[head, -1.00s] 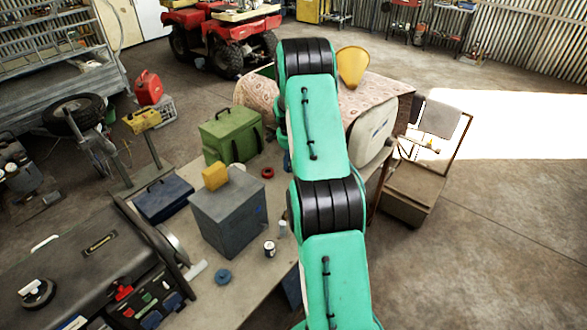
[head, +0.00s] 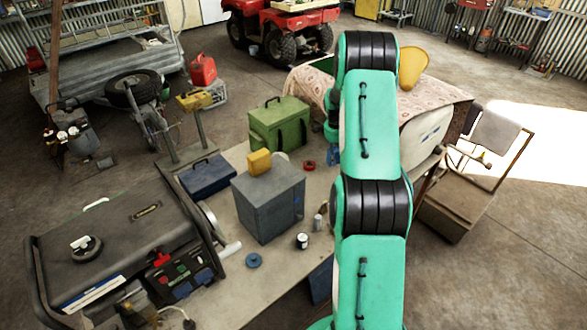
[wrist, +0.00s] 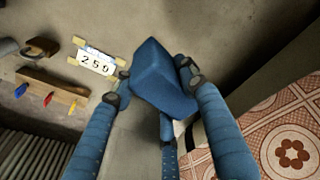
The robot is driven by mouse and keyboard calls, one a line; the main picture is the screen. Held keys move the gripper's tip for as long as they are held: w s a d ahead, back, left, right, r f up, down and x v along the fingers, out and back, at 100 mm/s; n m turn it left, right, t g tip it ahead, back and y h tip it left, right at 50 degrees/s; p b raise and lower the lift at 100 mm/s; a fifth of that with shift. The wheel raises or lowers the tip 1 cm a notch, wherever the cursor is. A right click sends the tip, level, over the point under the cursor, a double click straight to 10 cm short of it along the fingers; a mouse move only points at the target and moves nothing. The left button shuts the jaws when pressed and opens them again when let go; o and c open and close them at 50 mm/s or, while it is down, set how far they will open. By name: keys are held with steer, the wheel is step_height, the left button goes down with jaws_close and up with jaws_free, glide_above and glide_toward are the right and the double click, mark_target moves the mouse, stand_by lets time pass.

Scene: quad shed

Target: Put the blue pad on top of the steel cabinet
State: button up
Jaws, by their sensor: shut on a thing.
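My gripper (wrist: 160,85) is shut on the blue pad (wrist: 165,80) in the wrist view; its fingers press the pad from both sides and hold it tilted. A grey steel cabinet (head: 265,210), box-shaped, stands on the bench in the head view.
A green bag (head: 279,125), a dark blue case (head: 207,176), a red ring (head: 309,165), a small can (head: 302,241) and a blue disc (head: 254,260) surround the cabinet. A patterned cloth (wrist: 290,145) and a number plate (wrist: 96,61) show in the wrist view.

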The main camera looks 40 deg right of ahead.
step_height(320, 180, up, 26)
steer(key=s+a+r+n+p, duration=0.1)
steer(key=s+a+p, duration=0.1)
steer(key=a, duration=1)
steer(key=s+a+r+p, duration=0.1)
steer(key=s+a+p, duration=0.15)
steer(key=a, duration=0.95)
steer(key=s+a+f+n+p, duration=0.2)
steer(key=s+a+f, duration=0.1)
steer(key=s+a, duration=1.4)
steer(key=shift+w+a+f, duration=0.35)
steer(key=shift+f, duration=0.45)
steer(key=shift+w+a+f, duration=0.35)
steer(key=shift+a+f, duration=0.05)
steer(key=shift+f, duration=0.35)
steer(key=shift+w+a+f, duration=0.35)
steer(key=shift+f, duration=0.45)
steer(key=shift+w, duration=0.15)
steer(key=w+d, duration=0.2)
steer(key=w, duration=0.3)
steer(key=w+d+f+p, duration=0.1)
steer(key=w+d, duration=0.1)
steer(key=w, duration=0.2)
steer(key=w+d+p, duration=0.1)
steer(key=w+d, duration=0.1)
steer(key=w, duration=0.3)
steer(key=shift+w+f, duration=0.25)
steer(key=shift+w, duration=0.1)
